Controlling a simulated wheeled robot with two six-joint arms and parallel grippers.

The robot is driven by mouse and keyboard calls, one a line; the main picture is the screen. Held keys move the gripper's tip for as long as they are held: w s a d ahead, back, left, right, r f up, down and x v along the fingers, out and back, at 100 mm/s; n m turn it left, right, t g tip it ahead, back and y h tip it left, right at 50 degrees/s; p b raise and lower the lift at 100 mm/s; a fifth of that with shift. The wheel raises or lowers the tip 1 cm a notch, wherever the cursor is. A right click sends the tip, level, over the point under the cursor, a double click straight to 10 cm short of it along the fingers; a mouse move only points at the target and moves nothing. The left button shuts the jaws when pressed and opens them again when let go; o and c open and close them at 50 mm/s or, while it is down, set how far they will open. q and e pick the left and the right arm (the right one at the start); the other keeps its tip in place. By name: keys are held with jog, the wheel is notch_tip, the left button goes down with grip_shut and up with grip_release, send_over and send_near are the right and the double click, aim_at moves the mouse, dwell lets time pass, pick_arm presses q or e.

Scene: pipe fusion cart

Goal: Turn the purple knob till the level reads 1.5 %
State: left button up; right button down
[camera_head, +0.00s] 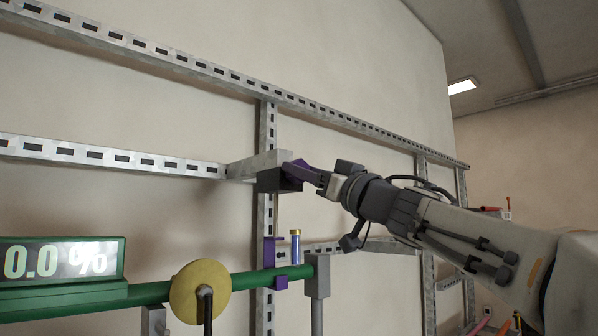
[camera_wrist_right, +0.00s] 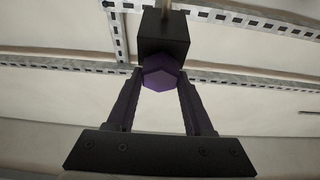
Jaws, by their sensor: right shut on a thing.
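The purple knob (camera_wrist_right: 160,78) is a faceted piece on a dark block (camera_wrist_right: 163,36) in the right wrist view. In the head view the dark block (camera_head: 270,181) sits at the end of a grey bracket on the wall rail, and the gripper mostly hides the knob. My right gripper (camera_head: 300,176) has its purple fingers closed on the knob's two sides; in the wrist view the fingertips (camera_wrist_right: 160,76) touch it left and right. The display (camera_head: 62,261) at lower left reads 0.0 %. My left gripper is not in view.
A green pipe (camera_head: 245,279) runs below, with a yellow disc (camera_head: 201,290) on it. A purple clamp (camera_head: 281,284) and a small blue bottle-like piece with a yellow top (camera_head: 295,247) stand near its right end. Slotted metal rails (camera_head: 190,65) line the wall.

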jog(key=shift+n+g+y, duration=0.3)
jog(key=shift+n, duration=0.2)
jog(key=shift+n+g+y+p, duration=0.25)
jog(key=shift+n+g+y, duration=0.25)
jog(key=shift+n, duration=0.95)
jog(key=shift+n+g+y+p, duration=0.3)
jog(key=shift+n+g, duration=0.35)
jog(key=shift+n, duration=0.75)
jog(key=shift+n+g+y+p, duration=0.15)
jog(key=shift+n+g+y, duration=0.4)
jog(key=shift+n, duration=0.9)
jog(key=shift+f+n, duration=0.1)
jog(key=shift+n, duration=0.2)
jog(key=shift+c, duration=1.4)
grip_release()
jog(key=shift+s+d, duration=0.1)
